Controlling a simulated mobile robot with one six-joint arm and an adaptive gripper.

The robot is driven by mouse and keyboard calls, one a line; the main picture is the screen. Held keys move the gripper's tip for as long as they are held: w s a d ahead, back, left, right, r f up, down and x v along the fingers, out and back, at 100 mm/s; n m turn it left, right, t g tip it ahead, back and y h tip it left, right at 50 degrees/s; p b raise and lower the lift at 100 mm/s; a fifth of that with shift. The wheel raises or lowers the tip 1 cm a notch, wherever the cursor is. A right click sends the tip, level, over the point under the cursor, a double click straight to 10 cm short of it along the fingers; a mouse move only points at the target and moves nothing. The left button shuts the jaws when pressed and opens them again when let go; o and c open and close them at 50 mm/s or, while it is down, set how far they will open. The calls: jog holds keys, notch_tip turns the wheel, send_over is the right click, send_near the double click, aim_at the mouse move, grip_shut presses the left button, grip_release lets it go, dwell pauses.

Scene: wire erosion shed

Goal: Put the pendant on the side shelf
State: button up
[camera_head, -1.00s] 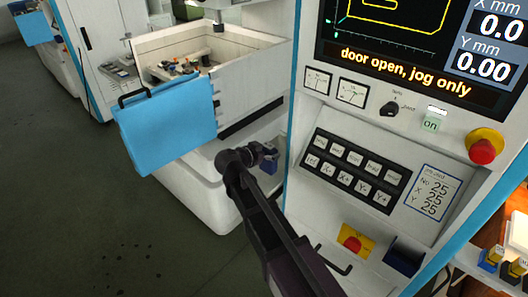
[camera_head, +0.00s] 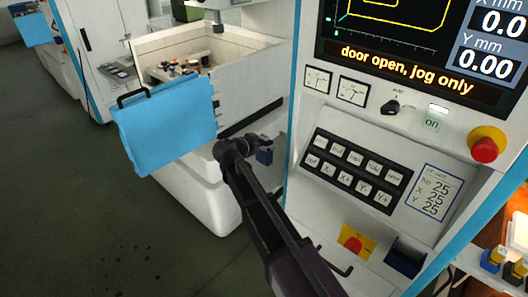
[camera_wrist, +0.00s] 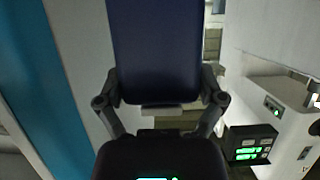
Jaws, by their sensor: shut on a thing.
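My gripper (camera_head: 262,147) is in front of the lower part of the white machine, left of the control console. In the wrist view my gripper (camera_wrist: 160,104) has a finger on each side of a dark blue, flat, block-like body (camera_wrist: 156,50), which I take to be the pendant. It is shut on it, and the far end runs out of the top of the picture. In the head view only a small dark blue part of the pendant (camera_head: 265,157) shows past the gripper. I cannot surely pick out the side shelf in either view.
The console (camera_head: 350,215) with buttons and a red stop knob (camera_head: 485,149) stands close on the right. A dark blue open holder (camera_head: 404,258) sits low on it. The blue door panel (camera_head: 168,127) hangs open at the left. Floor at the lower left is clear.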

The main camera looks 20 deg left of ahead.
aim_at(261, 151)
jog(key=shift+f+b, duration=1.25)
jog(key=shift+f, duration=0.35)
jog(key=shift+f, duration=0.15)
jog(key=o, duration=1)
jog(key=shift+s, duration=0.1)
jog(key=shift+r, duration=0.25)
jog(key=shift+p+v, duration=2.3)
jog(key=shift+v, duration=3.65)
